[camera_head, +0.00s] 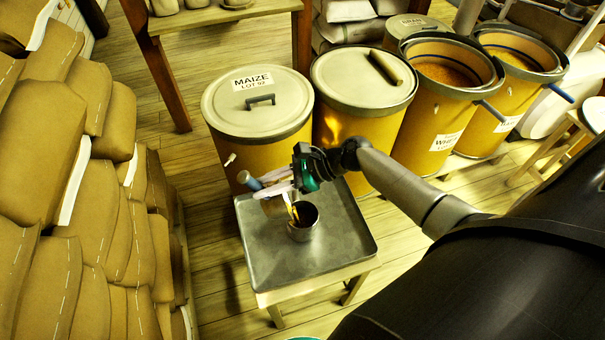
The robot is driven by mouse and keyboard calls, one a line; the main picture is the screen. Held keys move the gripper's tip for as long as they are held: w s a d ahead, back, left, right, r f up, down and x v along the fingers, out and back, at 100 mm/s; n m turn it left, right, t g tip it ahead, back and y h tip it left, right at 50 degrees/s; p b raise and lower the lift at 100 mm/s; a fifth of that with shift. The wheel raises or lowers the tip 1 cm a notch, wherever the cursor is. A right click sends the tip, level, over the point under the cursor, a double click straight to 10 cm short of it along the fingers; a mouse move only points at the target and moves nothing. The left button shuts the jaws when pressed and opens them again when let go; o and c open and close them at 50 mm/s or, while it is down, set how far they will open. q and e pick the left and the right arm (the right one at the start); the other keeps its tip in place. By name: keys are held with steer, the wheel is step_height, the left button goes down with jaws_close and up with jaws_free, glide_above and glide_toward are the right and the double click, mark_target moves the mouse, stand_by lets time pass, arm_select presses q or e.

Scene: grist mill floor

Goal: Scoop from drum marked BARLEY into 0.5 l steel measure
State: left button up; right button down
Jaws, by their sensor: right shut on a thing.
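The steel measure (302,224) stands upright on a metal-topped stand, its inside dark. My right gripper (272,188) is just above and left of it, shut on a scoop whose blue-grey handle end (248,181) sticks out to the left. The scoop's bowl is mostly hidden by the fingers. A thin yellow streak (294,212) shows at the measure's rim; I cannot tell whether it is falling grain or part of the scoop. Two open drums hold grain, a nearer one (425,120) and a farther one (510,118). I cannot read BARLEY on any label. My left gripper is out of view.
The stand's tray top (345,250) has a low rim and is otherwise bare. Behind it are the lidded MAIZE drum (225,100) and another lidded drum (340,75) with a rod-like object (386,67) on top. Stacked sacks (85,180) fill the left side.

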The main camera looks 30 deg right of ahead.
steer(key=shift+s+d+r+y+b, duration=0.15)
steer(key=shift+d+y+b, duration=0.1)
steer(key=shift+d+b, duration=0.15)
steer(key=shift+s+d+r+y+b, duration=0.1)
steer(key=shift+d+r+y+b, duration=0.05)
steer(key=shift+d+y+b, duration=0.2)
steer(key=shift+d, duration=0.15)
steer(key=shift+s+d+t+b, duration=0.1)
steer(key=shift+d+t+b, duration=0.25)
steer(key=shift+b, duration=0.1)
steer(key=shift+s+d+r+y, duration=0.1)
steer(key=shift+d+y, duration=0.15)
steer(key=shift+y, duration=0.05)
steer(key=shift+s+d+y+b, duration=0.2)
steer(key=shift+d+y+b, duration=0.1)
steer(key=shift+d+b, duration=0.4)
steer(key=shift+s+d+r+m+t+y+b, duration=0.1)
steer(key=shift+d+m+t+y+b, duration=0.15)
steer(key=shift+d+m+y+b, duration=0.15)
